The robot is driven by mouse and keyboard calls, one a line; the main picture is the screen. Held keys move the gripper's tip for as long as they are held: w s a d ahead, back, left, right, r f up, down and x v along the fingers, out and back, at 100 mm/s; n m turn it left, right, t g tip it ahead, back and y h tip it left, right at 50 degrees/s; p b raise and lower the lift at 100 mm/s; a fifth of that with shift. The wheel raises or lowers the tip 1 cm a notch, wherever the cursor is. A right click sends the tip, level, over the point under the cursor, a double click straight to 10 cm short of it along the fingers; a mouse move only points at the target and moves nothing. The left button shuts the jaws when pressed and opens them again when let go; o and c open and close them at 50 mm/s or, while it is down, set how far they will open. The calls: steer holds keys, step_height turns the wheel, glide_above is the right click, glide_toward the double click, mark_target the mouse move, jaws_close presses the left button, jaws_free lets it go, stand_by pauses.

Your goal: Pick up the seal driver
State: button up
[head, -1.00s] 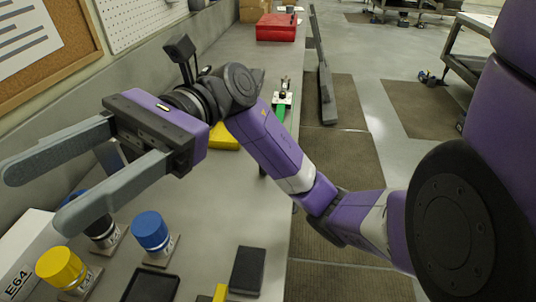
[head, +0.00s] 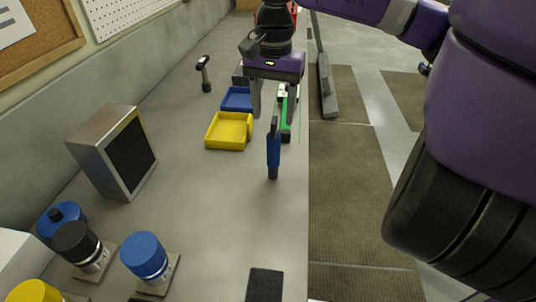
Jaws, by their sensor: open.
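My gripper (head: 273,108) points down over the bench, its two fingers apart with nothing between them that I can make out. An upright blue tool (head: 273,152) with a dark top and dark lower end is just below and nearer than the fingers, apart from them as far as I can see. A dark T-shaped tool (head: 205,74) with a light head stands upright at the far left. I cannot tell for certain which of these two is the seal driver. The gripper partly hides the area behind it.
A yellow tray (head: 208,143) and a blue tray (head: 236,107) lie left of the gripper. A green item (head: 287,122) is close to its right finger. A metal box (head: 103,140) and blue- and black-capped containers (head: 144,255) stand left.

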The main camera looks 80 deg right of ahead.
mark_target(274, 145)
steer(key=shift+s+a+f, duration=0.1)
steer(key=shift+f, duration=0.6)
steer(key=shift+s+a+f, duration=0.1)
steer(key=shift+f, duration=0.6)
steer(key=shift+a+f+p, duration=0.2)
steer(key=shift+f+p, duration=0.3)
steer(key=shift+f, duration=2.75)
steer(key=shift+c, duration=0.3)
jaws_close()
